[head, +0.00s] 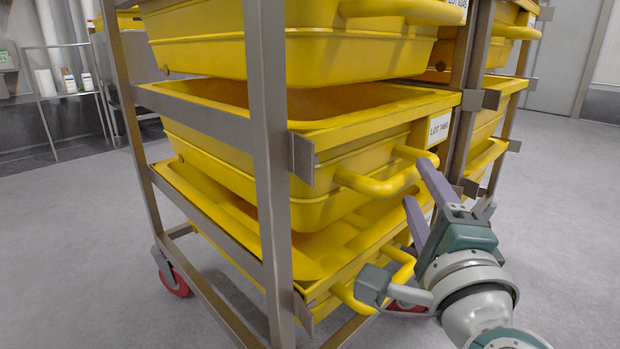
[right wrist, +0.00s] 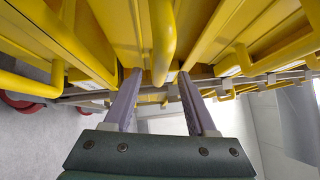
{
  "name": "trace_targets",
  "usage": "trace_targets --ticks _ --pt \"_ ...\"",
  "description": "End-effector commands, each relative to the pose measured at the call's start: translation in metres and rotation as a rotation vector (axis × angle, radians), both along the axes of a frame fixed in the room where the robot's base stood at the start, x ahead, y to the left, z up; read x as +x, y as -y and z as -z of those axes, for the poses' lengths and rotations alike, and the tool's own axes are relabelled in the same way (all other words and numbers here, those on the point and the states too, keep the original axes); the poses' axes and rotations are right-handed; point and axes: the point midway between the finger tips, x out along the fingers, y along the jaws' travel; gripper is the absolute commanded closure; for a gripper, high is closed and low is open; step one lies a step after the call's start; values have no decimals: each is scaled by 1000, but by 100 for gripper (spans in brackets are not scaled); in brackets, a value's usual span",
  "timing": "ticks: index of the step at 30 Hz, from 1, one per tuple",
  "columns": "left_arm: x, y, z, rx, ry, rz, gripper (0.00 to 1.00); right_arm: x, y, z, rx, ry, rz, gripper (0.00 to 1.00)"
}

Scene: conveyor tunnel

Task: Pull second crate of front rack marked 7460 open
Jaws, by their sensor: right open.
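The yellow crate labelled "LOT 7460" (head: 370,156) sits in the metal rack, between a crate above and one below. Its white label (head: 438,128) is on the front end, beside a yellow bar handle (head: 385,184). My right gripper (head: 416,183) is open at the right end of this handle, one finger above the other. In the right wrist view the handle (right wrist: 163,42) reaches down between the open fingertips (right wrist: 157,82). Whether the fingers touch it I cannot tell. My left gripper is not in view.
The front rack's steel post (head: 268,170) stands left of the handle. Another crate (head: 330,45) is above and a lower crate (head: 335,255) below, its handle close under my right gripper. A second rack with yellow crates (head: 495,105) stands behind. Grey floor is clear at right.

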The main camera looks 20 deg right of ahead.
Motion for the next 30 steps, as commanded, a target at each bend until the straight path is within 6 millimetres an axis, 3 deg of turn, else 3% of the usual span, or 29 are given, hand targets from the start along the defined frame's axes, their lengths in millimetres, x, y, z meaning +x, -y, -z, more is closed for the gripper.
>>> trace_targets --ticks 7,18,30 --pt "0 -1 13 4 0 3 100 32 14 -3 -2 0 -1 43" --pt "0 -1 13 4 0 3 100 38 16 -5 -1 -1 -1 44" --pt "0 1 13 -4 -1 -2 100 38 16 -5 -1 -1 -1 89"
